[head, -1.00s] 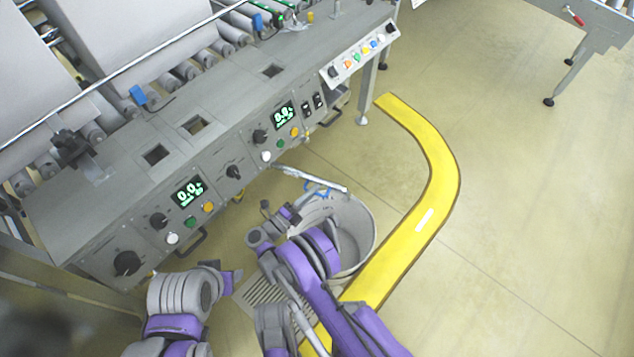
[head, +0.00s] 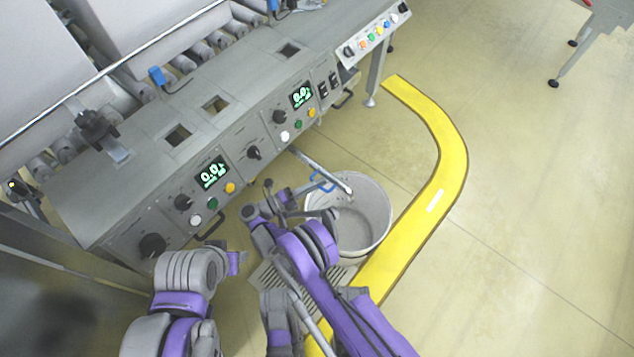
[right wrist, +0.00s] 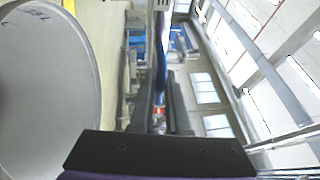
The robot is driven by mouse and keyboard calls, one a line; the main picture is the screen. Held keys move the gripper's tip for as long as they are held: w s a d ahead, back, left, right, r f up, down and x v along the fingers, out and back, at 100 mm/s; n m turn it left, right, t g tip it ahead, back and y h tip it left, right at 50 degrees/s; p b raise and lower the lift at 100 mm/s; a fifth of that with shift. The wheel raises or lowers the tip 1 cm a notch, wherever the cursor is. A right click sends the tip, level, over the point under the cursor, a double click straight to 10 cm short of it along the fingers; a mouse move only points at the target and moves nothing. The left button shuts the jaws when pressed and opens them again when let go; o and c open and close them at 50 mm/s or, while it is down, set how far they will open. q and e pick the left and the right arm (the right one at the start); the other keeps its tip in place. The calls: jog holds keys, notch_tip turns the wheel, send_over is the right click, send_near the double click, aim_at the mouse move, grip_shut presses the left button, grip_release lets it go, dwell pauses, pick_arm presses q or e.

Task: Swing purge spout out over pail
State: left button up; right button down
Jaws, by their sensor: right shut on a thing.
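The purge spout (head: 335,178) is a silver pipe reaching out from the front of the grey machine. Its free end overlaps the far inner part of the pail (head: 378,232) in the head view; its height above the rim is hard to judge. A blue handle (head: 318,183) sits on the spout. My right gripper (head: 300,200) is beside the spout at the pail's left rim. In the right wrist view its fingers (right wrist: 161,105) are closed around a blue piece (right wrist: 160,62), apparently the handle. My left gripper (head: 238,262) is left of the pail, clear of the spout; its jaws are unclear.
The machine's control panel (head: 232,160) with knobs and lit displays runs along the left. A floor grate (head: 262,275) lies beside the pail. A yellow floor stripe (head: 452,165) curves round the right side. Open floor lies beyond it.

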dwell(0.4)
jog(key=c, duration=0.9)
grip_release()
jog(key=shift+a, duration=0.1)
